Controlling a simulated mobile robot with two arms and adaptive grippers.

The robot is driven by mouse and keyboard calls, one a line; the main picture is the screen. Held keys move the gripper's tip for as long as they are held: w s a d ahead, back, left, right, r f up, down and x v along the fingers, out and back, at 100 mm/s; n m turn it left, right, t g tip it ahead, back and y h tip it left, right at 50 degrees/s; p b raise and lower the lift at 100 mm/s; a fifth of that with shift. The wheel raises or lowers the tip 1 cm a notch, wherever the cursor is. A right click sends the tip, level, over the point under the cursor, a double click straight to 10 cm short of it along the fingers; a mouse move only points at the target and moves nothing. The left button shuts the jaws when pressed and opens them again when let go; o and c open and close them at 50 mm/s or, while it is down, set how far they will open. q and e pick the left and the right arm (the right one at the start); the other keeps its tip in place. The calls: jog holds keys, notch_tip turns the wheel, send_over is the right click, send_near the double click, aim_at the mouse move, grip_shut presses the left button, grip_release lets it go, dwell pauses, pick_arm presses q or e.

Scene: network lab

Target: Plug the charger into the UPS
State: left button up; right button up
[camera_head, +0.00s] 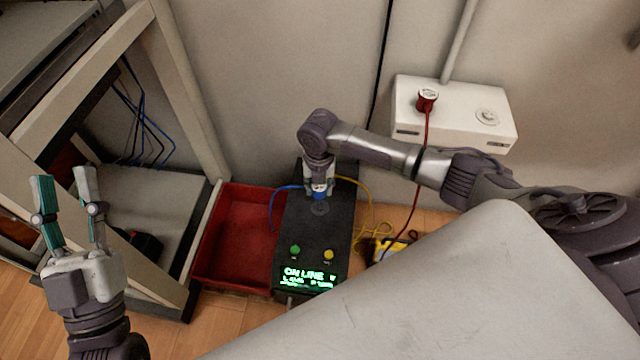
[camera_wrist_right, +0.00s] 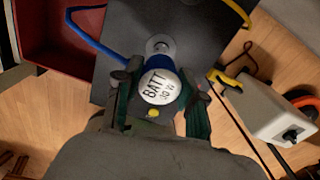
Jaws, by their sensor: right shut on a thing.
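The UPS (camera_head: 311,248) is a black box on the floor with a lit "ON LINE" display, a green button and a yellow button. My right gripper (camera_head: 319,190) is over its far part, shut on a blue plug (camera_wrist_right: 150,64) with a white cap marked "BATT". A blue cable runs from this plug to the upper left in the right wrist view. A pale round socket (camera_wrist_right: 160,46) shows just beyond the plug. I cannot tell whether the plug is seated. No part is clearly labelled as the charger. My left gripper (camera_head: 64,177) is open and empty at the left.
A red bin (camera_head: 237,237) stands left of the UPS. A white wall box (camera_head: 455,112) holds a red plug (camera_head: 427,100) with a red cable. Yellow cables and a yellow device (camera_head: 391,248) lie to the right. A rack (camera_head: 180,90) stands at the left.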

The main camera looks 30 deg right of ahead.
jog(key=shift+s+f+n, duration=0.1)
jog(key=shift+f+n, duration=0.15)
jog(key=shift+n, duration=0.05)
pick_arm(q)
jog(key=shift+f, duration=0.1)
